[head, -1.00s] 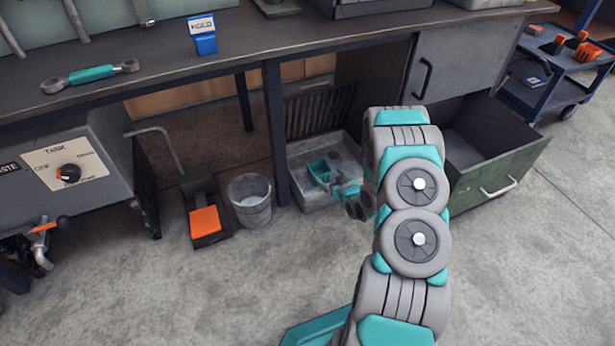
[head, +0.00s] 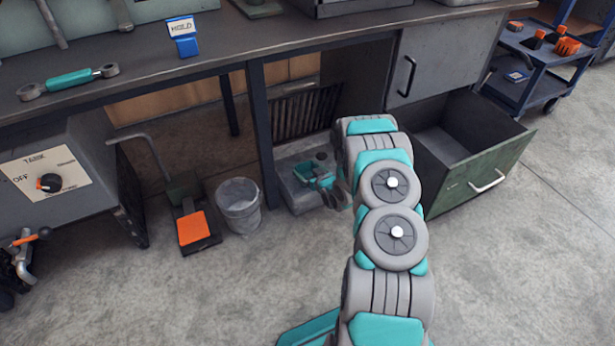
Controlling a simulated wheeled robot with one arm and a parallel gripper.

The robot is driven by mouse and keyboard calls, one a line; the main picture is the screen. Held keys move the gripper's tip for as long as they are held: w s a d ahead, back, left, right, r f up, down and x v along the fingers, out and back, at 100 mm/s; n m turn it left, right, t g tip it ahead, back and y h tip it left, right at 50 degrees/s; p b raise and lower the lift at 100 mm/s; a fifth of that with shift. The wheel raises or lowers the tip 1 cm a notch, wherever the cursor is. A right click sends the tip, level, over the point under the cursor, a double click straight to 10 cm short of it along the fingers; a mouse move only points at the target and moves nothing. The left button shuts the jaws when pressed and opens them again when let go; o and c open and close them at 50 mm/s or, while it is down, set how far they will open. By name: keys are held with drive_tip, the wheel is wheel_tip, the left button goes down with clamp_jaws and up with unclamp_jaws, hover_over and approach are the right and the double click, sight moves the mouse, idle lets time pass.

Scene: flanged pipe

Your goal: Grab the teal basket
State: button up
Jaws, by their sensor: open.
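The teal basket (head: 314,174) is small and sits in a low grey tray (head: 298,203) on the floor under the workbench. My gripper (head: 335,197) is at the tray, just right of and in front of the basket. Its jaws are open. My own arm comes up from the bottom of the picture and hides part of the gripper and the tray's right side. I cannot tell whether the fingers touch the basket.
A metal bucket (head: 239,206) and an orange-topped pedal (head: 193,227) stand left of the tray. A dark bench leg (head: 261,135) rises beside it. An open green drawer (head: 488,178) juts out to the right. The near floor is clear.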

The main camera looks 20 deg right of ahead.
drive_tip(key=c, duration=1)
drive_tip(key=shift+r, duration=0.1)
